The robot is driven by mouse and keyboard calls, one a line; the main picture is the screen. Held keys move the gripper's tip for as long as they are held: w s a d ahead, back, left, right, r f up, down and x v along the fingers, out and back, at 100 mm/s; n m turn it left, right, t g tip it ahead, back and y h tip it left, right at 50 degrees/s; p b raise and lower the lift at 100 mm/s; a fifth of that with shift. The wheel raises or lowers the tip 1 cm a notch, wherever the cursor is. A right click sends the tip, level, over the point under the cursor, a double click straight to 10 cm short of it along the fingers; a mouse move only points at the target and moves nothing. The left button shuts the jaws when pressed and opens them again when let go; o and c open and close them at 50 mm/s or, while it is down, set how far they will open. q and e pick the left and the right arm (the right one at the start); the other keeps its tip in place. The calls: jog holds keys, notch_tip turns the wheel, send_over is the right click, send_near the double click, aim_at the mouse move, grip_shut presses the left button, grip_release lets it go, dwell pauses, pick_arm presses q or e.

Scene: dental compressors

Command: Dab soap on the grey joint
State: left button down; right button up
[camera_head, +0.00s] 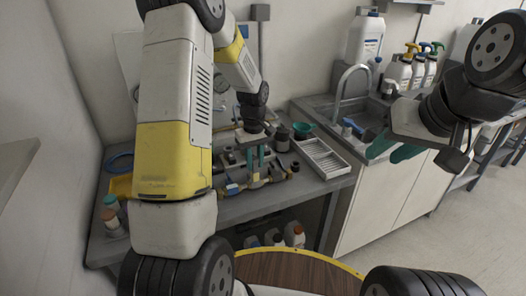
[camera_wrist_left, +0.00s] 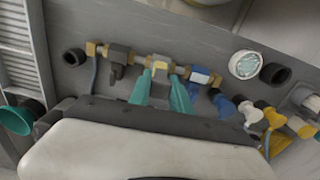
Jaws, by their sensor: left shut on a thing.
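A pipe run with brass ends lies on the grey bench. In the left wrist view its grey joint (camera_wrist_left: 119,56) is left of a joint with a yellowish middle (camera_wrist_left: 159,68), and a blue joint (camera_wrist_left: 202,77) is on the right. My left gripper (camera_wrist_left: 163,88) has its teal fingers over the middle joint. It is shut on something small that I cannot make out. In the head view my left gripper (camera_head: 255,162) is above the pipe run, right of the blue joint (camera_head: 233,188). My right gripper (camera_head: 395,151) hangs by the sink, fingers apart and empty. A round white dish (camera_wrist_left: 245,65) sits beside a black cup.
A teal cup (camera_head: 302,130) and a ribbed metal tray (camera_head: 322,158) stand at the bench's right. Bottles (camera_head: 109,213) and a yellow bin (camera_head: 120,187) are at the left. A sink (camera_head: 350,112) and spray bottles (camera_head: 418,68) are further right.

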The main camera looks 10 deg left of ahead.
pick_arm(q)
jog(key=shift+s, duration=0.1)
jog(key=shift+r, duration=3.45)
